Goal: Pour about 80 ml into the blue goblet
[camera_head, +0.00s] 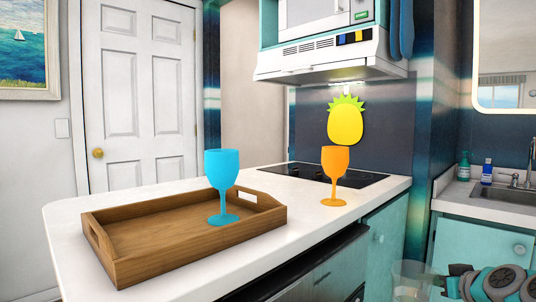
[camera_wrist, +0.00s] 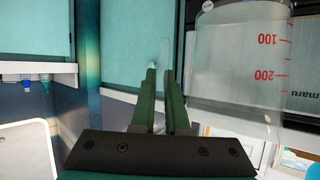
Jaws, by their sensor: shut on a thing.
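The blue goblet (camera_head: 222,170) stands upright inside the wooden tray (camera_head: 150,271) on the white counter. My gripper (camera_head: 452,284) is at the lower right of the head view, low and well to the right of the goblet. Its green fingers (camera_wrist: 163,88) are shut on a clear measuring beaker (camera_wrist: 237,50), which has red marks for 100 and 200. The beaker also shows faintly in the head view (camera_head: 408,281). Where the fingers grip it is hard to make out, and I cannot tell its liquid level.
An orange goblet (camera_head: 335,173) stands on the counter to the right of the tray, in front of the black cooktop (camera_head: 305,172). A range hood (camera_head: 325,60) hangs above. A sink (camera_head: 505,198) with bottles beside it is at the right.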

